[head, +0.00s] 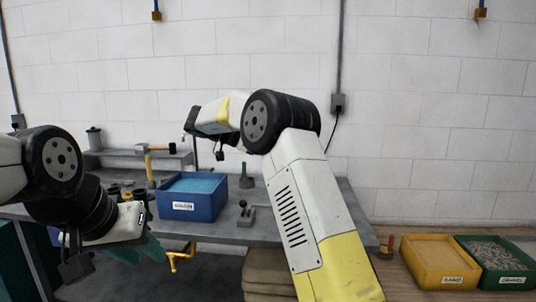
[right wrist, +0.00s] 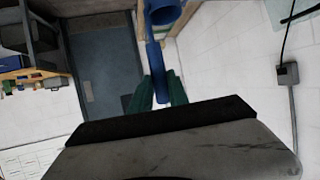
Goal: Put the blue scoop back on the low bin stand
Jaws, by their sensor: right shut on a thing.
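The blue scoop (right wrist: 155,62) shows in the right wrist view, its round cup at the top edge and its handle running down between green fingers. My right gripper (right wrist: 158,92) is shut on that handle. In the head view my right arm is raised in the middle, and its fingers and the scoop are hidden there. A low wooden stand (head: 394,284) at the lower right bears a yellow bin (head: 440,284) and a green bin (head: 500,284). My left gripper (head: 142,250) is at the lower left, by the bench front; its finger gap is unclear.
A grey workbench (head: 225,232) carries a blue bin (head: 190,207) of light blue material and a small dark-based tool (head: 246,178). A raised shelf (head: 115,158) stands at its back left. My right arm crosses in front of the bench's right part. Free space lies above the bins.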

